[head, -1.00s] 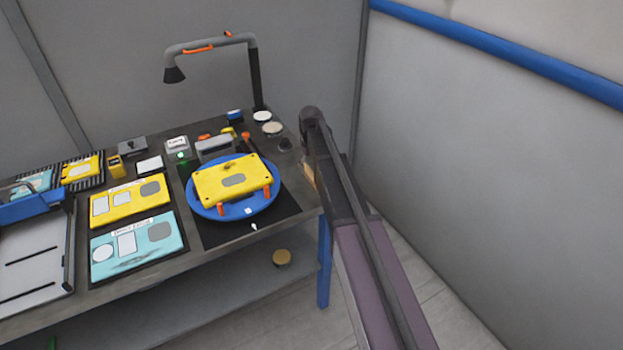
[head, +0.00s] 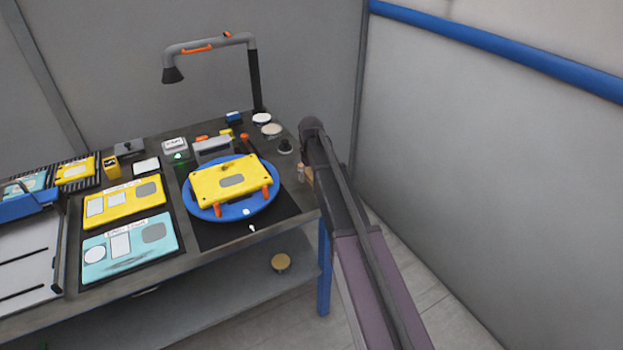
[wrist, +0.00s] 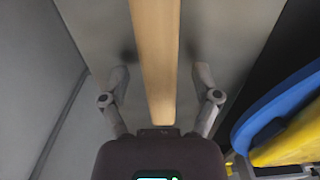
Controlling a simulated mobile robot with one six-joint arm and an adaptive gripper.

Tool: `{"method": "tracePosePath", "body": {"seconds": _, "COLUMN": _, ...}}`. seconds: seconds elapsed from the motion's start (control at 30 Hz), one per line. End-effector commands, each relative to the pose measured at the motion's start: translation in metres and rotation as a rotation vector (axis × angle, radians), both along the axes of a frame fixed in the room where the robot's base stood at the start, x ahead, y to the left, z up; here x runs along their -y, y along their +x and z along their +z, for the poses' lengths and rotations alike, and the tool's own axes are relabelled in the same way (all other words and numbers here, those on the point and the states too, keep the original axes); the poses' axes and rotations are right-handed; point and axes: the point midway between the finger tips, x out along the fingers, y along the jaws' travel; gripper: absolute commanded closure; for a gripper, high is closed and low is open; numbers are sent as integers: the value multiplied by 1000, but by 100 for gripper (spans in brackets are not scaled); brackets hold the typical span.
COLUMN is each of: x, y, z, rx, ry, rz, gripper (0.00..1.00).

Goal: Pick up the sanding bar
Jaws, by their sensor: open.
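The sanding bar, seen as a long pale wooden bar (wrist: 157,50), runs up the middle of the wrist view. My gripper (wrist: 161,75) is open, with one finger on each side of the bar and a visible gap to it on both sides. In the head view a small tan part (head: 306,173), probably the same bar, shows beside my arm at the table's right end. My arm hides the gripper there.
A blue round plate (head: 232,213) carrying a yellow panel (head: 212,190) stands left of my arm; both edge into the wrist view at right. Small tools and pucks stand behind it. A lamp arm (head: 215,42) rises at the back. A grey wall is close on the right.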

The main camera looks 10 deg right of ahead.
Motion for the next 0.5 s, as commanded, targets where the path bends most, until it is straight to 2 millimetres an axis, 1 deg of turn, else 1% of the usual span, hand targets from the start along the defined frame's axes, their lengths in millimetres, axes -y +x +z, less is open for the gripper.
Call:
{"method": "tracePosePath", "body": {"seconds": 0.23, "x": 0, "y": 0, "z": 0, "rx": 0, "ry": 0, "rz": 0, "gripper": 20}}
{"method": "tracePosePath", "body": {"seconds": 0.27, "x": 0, "y": 0, "z": 0, "rx": 0, "ry": 0, "rz": 0, "gripper": 23}}
{"method": "tracePosePath", "body": {"seconds": 0.3, "x": 0, "y": 0, "z": 0, "rx": 0, "ry": 0, "rz": 0, "gripper": 35}}
{"method": "tracePosePath", "body": {"seconds": 0.37, "x": 0, "y": 0, "z": 0, "rx": 0, "ry": 0, "rz": 0, "gripper": 53}}
{"method": "tracePosePath", "body": {"seconds": 0.4, "x": 0, "y": 0, "z": 0, "rx": 0, "ry": 0, "rz": 0, "gripper": 65}}
{"method": "tracePosePath", "body": {"seconds": 0.47, "x": 0, "y": 0, "z": 0, "rx": 0, "ry": 0, "rz": 0, "gripper": 82}}
{"method": "tracePosePath", "body": {"seconds": 0.5, "x": 0, "y": 0, "z": 0, "rx": 0, "ry": 0, "rz": 0, "gripper": 94}}
